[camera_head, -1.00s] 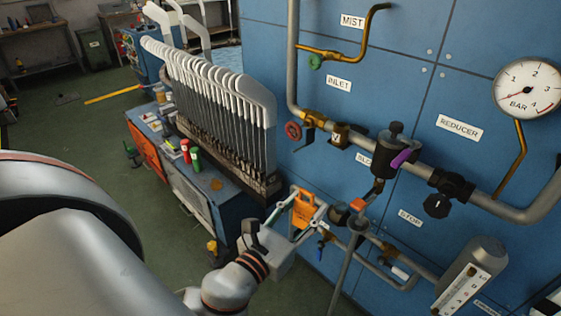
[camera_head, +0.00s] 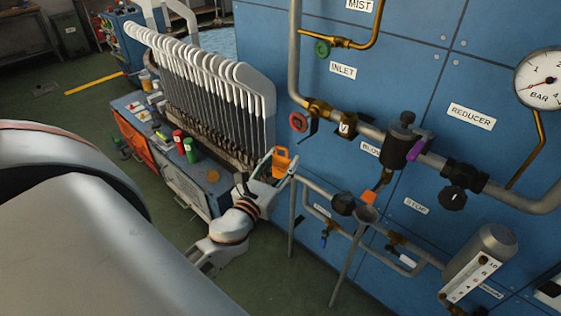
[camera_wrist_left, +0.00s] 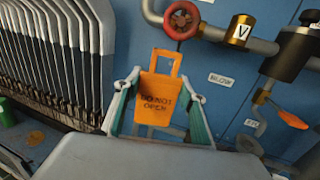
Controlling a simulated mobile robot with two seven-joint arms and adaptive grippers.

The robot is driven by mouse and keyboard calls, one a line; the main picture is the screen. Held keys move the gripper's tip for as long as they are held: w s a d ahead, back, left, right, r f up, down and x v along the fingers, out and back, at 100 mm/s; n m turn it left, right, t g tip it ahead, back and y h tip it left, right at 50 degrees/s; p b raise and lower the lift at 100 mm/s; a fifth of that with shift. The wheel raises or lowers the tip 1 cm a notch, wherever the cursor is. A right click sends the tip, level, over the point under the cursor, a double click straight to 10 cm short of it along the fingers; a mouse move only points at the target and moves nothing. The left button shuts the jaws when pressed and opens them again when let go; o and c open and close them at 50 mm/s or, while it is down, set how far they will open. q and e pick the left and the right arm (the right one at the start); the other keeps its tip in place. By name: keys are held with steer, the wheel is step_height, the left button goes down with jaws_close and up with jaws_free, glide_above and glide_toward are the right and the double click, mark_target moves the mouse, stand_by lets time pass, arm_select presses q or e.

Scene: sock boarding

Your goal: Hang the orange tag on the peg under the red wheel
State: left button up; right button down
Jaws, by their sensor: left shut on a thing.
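The orange tag (camera_head: 281,163) is held between the fingers of my left gripper (camera_head: 275,167), in front of the blue panel. In the left wrist view the tag (camera_wrist_left: 161,103) reads "DO NOT OPEN", has an open loop at its top and stands upright between the two fingertips (camera_wrist_left: 163,100). The red wheel (camera_head: 298,122) is on the pipe above and slightly right of the tag; it also shows in the left wrist view (camera_wrist_left: 182,20). The tag is below the wheel and apart from it. My right gripper is not in view.
A rack of grey sock boards (camera_head: 205,90) stands left of the tag. A cart (camera_head: 183,177) with red and green cans is below it. Pipes, a black filter (camera_head: 402,145) and an orange lever (camera_head: 369,197) jut from the panel at right.

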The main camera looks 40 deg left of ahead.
arm_select(q)
steer(key=w+f+b, duration=0.1)
steer(key=w, duration=0.7)
steer(key=shift+w+d+f, duration=0.3)
steer(key=shift+w+d, duration=0.05)
steer(key=shift+w, duration=0.05)
stand_by(0.6)
stand_by(0.6)
steer(key=o, duration=1.1)
steer(key=shift+s, duration=0.1)
steer(key=v, duration=1.1)
steer(key=shift+s+f, duration=0.1)
steer(key=shift+s, duration=0.3)
